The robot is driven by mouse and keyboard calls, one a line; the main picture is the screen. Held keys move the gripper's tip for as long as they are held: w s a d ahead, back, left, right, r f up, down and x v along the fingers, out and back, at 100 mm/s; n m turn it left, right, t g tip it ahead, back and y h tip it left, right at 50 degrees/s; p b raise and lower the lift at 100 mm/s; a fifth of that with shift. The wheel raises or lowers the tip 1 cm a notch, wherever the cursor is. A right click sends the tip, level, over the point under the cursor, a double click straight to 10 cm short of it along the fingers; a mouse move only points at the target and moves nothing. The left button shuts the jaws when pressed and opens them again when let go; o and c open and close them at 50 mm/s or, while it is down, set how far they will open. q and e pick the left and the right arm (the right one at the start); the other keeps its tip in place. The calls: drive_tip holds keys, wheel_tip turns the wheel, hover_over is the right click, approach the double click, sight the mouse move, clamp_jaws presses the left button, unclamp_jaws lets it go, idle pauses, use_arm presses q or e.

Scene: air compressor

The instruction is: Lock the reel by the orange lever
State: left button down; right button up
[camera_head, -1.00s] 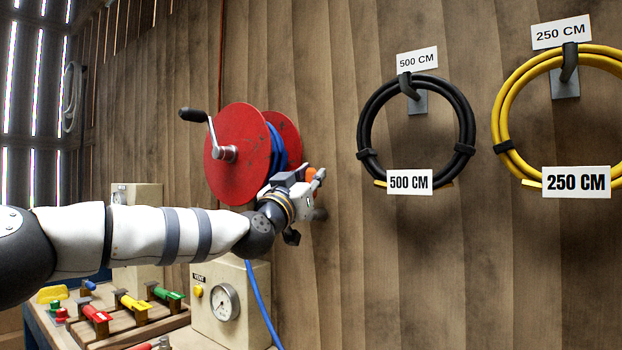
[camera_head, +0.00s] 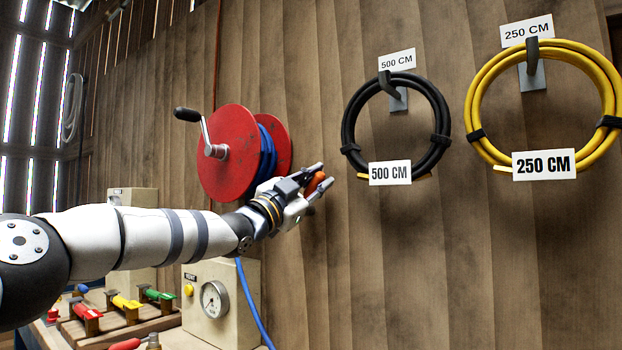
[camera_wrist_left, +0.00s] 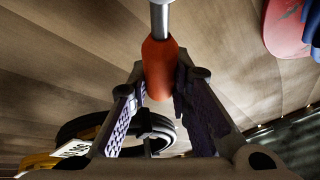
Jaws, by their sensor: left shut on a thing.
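The red reel (camera_head: 222,160) with blue hose wound on it is mounted on the wood wall, with a black-handled crank (camera_head: 188,115) on its front face. The orange lever (camera_head: 316,182) is to the right of the reel, at my left gripper (camera_head: 314,178). In the left wrist view the orange lever (camera_wrist_left: 160,70) hangs from a metal rod between the two fingers of my left gripper (camera_wrist_left: 160,98), which is shut on it. A bit of the red reel (camera_wrist_left: 290,28) shows at the top right there. My right gripper is out of view.
A black hose coil (camera_head: 347,125) and a yellow hose coil (camera_head: 470,110) hang on the wall to the right. Below are a gauge box (camera_head: 238,315) and a board with red, yellow and green levers (camera_head: 125,302). The wall under the coils is clear.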

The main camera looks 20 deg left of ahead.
use_arm(q)
drive_tip(key=m, duration=0.1)
drive_tip(key=d+m+g+h, duration=0.1)
drive_tip(key=m, duration=0.1)
drive_tip(key=f+m, duration=0.1)
drive_tip(key=shift+s+d+h, duration=0.15)
drive_tip(key=shift+s+h, duration=0.1)
drive_tip(key=shift+h, duration=0.15)
drive_tip(key=shift+s+d+f+m+g+h+p, duration=0.1)
drive_tip(key=shift+d+f+m+g+h+p, duration=0.2)
drive_tip(key=shift+m, duration=0.35)
drive_tip(key=shift+f+m+g+h+p, duration=0.1)
drive_tip(key=shift+f+m+g, duration=0.25)
drive_tip(key=shift+m, duration=0.3)
drive_tip(key=c, duration=1.4)
unclamp_jaws()
drive_tip(key=shift+c, duration=0.2)
drive_tip(key=shift+f, duration=0.1)
drive_tip(key=v, duration=1.2)
